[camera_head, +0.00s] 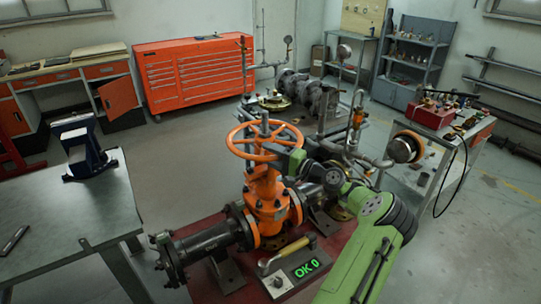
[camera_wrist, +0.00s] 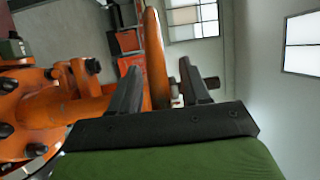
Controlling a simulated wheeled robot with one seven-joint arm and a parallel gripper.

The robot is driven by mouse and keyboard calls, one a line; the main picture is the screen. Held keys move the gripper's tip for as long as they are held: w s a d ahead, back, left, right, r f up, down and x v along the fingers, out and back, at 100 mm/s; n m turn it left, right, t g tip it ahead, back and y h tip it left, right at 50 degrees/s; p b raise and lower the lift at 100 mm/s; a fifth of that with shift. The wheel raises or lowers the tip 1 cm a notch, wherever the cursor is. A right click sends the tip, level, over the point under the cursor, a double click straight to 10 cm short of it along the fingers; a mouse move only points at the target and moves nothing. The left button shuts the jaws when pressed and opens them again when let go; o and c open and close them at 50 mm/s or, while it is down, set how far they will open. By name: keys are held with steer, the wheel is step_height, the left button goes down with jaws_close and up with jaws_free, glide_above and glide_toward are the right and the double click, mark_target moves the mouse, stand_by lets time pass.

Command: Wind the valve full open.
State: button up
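The orange gate valve (camera_head: 265,190) stands upright on a dark red base, with a spoked orange handwheel (camera_head: 240,152) on top and a grey stem (camera_head: 265,122) rising through its hub. My gripper (camera_head: 283,155) is at the near right side of the wheel. In the wrist view the orange rim (camera_wrist: 154,45) passes between the two dark fingers of my gripper (camera_wrist: 161,66). The fingers are apart, with a visible gap between the rim and the right finger. The left finger is close to the rim; I cannot tell whether it touches.
Dark flanged pipes (camera_head: 212,238) run from the valve. A workbench (camera_head: 80,215) with a blue vise (camera_head: 85,150) stands left.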

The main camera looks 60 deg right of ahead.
steer(key=s, duration=1.5)
steer(key=shift+s+f+b, duration=0.35)
steer(key=shift+f+b, duration=0.05)
